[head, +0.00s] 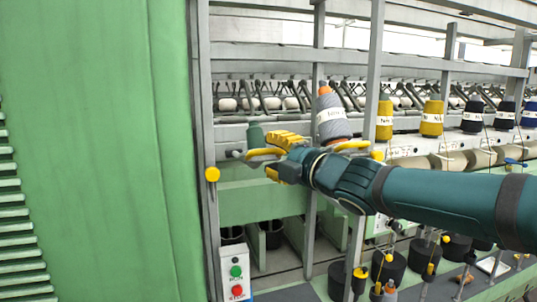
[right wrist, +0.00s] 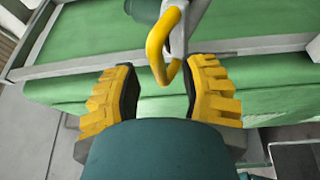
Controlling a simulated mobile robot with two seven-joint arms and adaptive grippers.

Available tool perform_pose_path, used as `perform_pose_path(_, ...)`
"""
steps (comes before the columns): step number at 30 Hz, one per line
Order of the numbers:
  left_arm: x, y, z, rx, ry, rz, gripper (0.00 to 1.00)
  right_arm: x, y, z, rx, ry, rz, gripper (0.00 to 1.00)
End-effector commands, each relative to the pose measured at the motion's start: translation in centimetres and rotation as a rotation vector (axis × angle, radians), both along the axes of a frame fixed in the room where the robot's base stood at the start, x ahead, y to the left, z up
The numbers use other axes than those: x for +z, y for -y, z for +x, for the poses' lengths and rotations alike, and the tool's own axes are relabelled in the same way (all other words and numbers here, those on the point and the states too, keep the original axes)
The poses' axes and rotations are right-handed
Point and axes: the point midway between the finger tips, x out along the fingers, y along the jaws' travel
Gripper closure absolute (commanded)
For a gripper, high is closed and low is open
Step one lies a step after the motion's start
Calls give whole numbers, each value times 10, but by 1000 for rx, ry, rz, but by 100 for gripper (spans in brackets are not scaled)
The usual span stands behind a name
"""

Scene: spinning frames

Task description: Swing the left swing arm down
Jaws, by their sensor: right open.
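The left swing arm shows in the right wrist view as a grey bar (right wrist: 180,38) with a yellow loop handle (right wrist: 160,45). In the head view its yellow handle (head: 262,153) is at the left end of the frame, partly hidden by my gripper. My right gripper (head: 270,157) is open at this handle. In the right wrist view my right gripper (right wrist: 163,80) has the lower end of the loop between its spread fingers, with gaps on both sides. My left gripper is not in view.
A grey yarn cone (head: 332,118) stands right of my gripper, above another yellow handle (head: 352,146). A green panel (head: 95,150) fills the left. A button box (head: 235,272) is below. Yellow cones (head: 432,118) and dark cones (head: 473,117) stand farther right.

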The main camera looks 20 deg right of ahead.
Motion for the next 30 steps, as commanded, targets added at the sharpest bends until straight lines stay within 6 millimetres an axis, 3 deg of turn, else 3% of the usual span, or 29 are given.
perform_pose_path(6, -1, 0, 0, 0, 0, 0, 100, 1, -8, 17, 1, 0, 1, 57)
perform_pose_path(16, -1, 0, 0, 0, 0, 0, 100, 1, -9, 19, 0, 0, 1, 57)
perform_pose_path(17, -1, 0, 0, 0, 0, 0, 100, 1, -9, 19, 0, 0, 1, 61)
perform_pose_path(20, -1, 0, 0, 0, 0, 0, 100, 1, -9, 19, 0, 0, 1, 96)
perform_pose_path(21, -1, 0, 0, 0, 0, 0, 100, 1, -9, 19, 0, 0, 1, 100)
perform_pose_path(30, -5, 0, 0, 0, -1, 1, 100, -2, -9, 18, 1, 1, 1, 100)
